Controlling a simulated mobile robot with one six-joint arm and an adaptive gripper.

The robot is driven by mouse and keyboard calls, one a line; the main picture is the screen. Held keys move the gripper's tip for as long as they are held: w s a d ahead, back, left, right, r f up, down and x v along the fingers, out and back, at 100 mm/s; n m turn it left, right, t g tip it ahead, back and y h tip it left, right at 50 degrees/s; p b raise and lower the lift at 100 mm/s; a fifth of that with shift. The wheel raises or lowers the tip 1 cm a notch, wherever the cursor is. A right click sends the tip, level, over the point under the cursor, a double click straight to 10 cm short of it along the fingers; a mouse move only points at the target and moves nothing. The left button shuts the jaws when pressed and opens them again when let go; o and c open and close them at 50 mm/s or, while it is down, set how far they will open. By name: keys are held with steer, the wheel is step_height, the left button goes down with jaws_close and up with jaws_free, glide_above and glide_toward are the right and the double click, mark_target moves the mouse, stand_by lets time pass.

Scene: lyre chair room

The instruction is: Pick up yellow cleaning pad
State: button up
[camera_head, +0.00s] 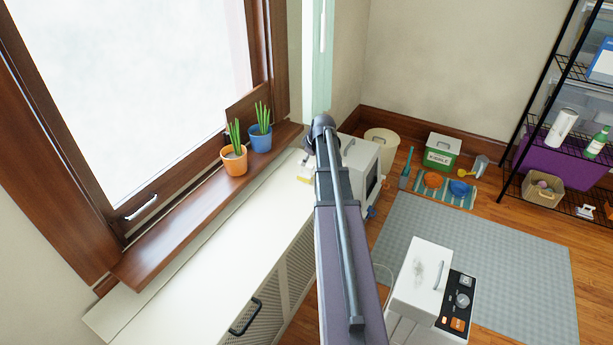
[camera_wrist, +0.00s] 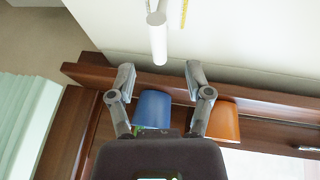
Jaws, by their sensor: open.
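A small yellow item (camera_head: 305,179), likely the cleaning pad, shows at the far end of the white counter, just left of my arm and partly hidden by it. In the wrist view a thin yellow strip (camera_wrist: 184,12) is cut off at the top edge; I cannot tell whether it is the pad. My gripper (camera_wrist: 159,74) is open, with nothing between its fingers. The yellow strip lies beyond the fingertips, apart from them. In the head view my arm hides the gripper.
A white cylinder (camera_wrist: 157,38) stands just beyond the fingertips. A blue pot (camera_head: 260,138) and an orange pot (camera_head: 233,160) with plants stand on the brown windowsill (camera_head: 205,200) beside the counter. The near counter (camera_head: 190,285) is clear. A white appliance (camera_head: 358,155) stands right of my arm.

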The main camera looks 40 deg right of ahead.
mark_target(306, 171)
steer(key=b+x, duration=0.3)
steer(key=shift+s+d+f, duration=0.1)
steer(key=shift+d+f, duration=0.05)
steer(key=shift+f, duration=0.15)
steer(key=shift+b+x, duration=0.85)
steer(key=shift+b, duration=0.1)
jaws_close()
